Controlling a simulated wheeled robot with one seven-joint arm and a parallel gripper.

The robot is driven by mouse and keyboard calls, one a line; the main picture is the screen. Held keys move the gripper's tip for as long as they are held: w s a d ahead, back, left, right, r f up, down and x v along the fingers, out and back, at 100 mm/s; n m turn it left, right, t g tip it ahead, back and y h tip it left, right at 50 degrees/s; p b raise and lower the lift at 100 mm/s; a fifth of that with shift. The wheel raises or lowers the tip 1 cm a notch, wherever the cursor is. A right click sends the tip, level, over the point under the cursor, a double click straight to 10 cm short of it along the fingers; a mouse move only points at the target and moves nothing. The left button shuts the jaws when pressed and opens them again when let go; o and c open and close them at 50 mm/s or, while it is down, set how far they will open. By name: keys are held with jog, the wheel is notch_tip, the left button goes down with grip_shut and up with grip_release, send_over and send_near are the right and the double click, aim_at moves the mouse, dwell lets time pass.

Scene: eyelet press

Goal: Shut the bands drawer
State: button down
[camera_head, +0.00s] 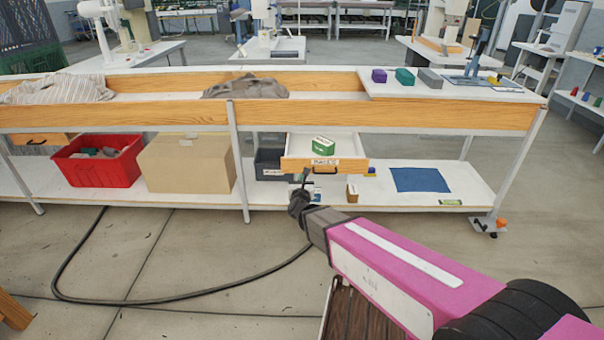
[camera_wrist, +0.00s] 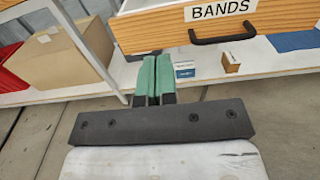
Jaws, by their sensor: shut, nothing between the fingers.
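The bands drawer (camera_head: 324,164) stands pulled out under the right part of the bench, with a wooden front, a dark handle and a white label. A green box (camera_head: 323,146) sits inside it. In the wrist view the drawer front (camera_wrist: 170,33) reads BANDS, with its handle (camera_wrist: 222,35) right of centre. My gripper (camera_wrist: 152,68) shows green fingers that are together and empty. In the picture the fingertips lie just below the drawer front's lower edge, left of the handle; I cannot tell whether they touch it. In the head view my gripper (camera_head: 305,180) is small and dark by the drawer front.
The lower shelf holds a red crate (camera_head: 97,165), a cardboard box (camera_head: 187,163), a dark bin (camera_head: 270,164), a small brown box (camera_head: 352,193) and a blue mat (camera_head: 420,180). A bench leg (camera_head: 238,165) stands left of the drawer. A black cable lies on the floor.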

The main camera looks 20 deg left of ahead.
aim_at(302, 159)
jog(key=x, duration=1.3)
jog(key=shift+a, duration=0.1)
jog(key=shift+w+f, duration=0.1)
jog(key=x, duration=2.1)
jog(key=shift+w+a, duration=0.15)
jog(key=shift+a, duration=0.05)
